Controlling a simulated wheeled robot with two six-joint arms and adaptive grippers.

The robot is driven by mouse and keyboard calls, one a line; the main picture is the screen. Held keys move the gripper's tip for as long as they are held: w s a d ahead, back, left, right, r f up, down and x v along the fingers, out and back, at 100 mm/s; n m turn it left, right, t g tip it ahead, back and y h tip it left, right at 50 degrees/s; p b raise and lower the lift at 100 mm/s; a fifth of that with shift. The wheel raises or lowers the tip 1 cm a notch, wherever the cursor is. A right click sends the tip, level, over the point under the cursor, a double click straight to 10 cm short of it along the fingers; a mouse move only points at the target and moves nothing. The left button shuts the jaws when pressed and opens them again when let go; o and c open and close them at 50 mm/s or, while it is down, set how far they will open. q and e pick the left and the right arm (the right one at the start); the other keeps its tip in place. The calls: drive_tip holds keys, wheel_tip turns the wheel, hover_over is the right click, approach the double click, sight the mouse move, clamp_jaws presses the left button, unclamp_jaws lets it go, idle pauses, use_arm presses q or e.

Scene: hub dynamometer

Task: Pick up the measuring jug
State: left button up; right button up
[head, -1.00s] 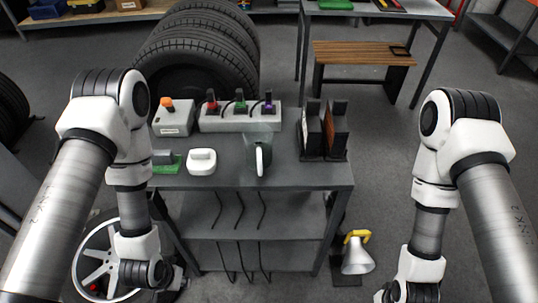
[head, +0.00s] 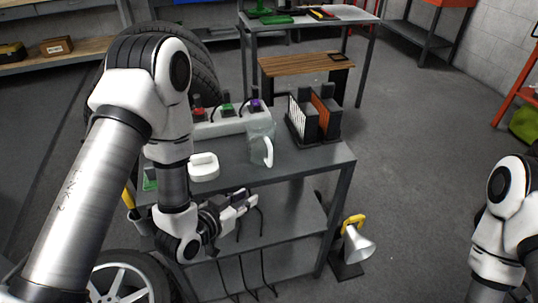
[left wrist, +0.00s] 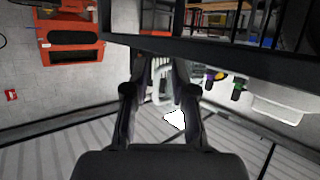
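The measuring jug (head: 258,143) is a clear, greyish vessel with a white handle (head: 268,153). It stands upright near the front edge of the grey bench top (head: 310,165) in the head view. My left gripper (head: 247,198) is in front of the bench, nearer to me and lower in the picture than the jug, and apart from it. In the left wrist view its two dark fingers (left wrist: 160,68) are spread with a gap between them and hold nothing.
A white lidded-looking item (head: 204,167) sits left of the jug. A pale block with coloured plugs (head: 230,124) stands behind it. A rack with dark and brown plates (head: 314,118) is to the right. Cables hang under the top. A yellow-handled funnel-like item (head: 356,242) stands on the floor.

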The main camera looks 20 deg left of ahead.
sight(271, 166)
use_arm(q)
drive_tip(key=w+d+r+t+b, duration=0.1)
drive_tip(key=w, duration=0.2)
drive_tip(key=w+d+r+t+h+b, duration=0.1)
drive_tip(key=w+r+b, duration=0.1)
drive_tip(key=w, duration=0.2)
drive_tip(key=w+d+r+m+t+b, duration=0.1)
drive_tip(key=w+r, duration=0.1)
drive_tip(key=w, duration=0.2)
drive_tip(key=shift+w+d+r+t+h+b, duration=0.1)
drive_tip(key=shift+w+d+t+h+b, duration=0.1)
drive_tip(key=shift+d+t+h+b, duration=0.15)
drive_tip(key=shift+a, duration=0.15)
clamp_jaws()
use_arm(e)
wheel_tip(271, 166, down, 6)
drive_tip(key=shift+s+r, duration=0.15)
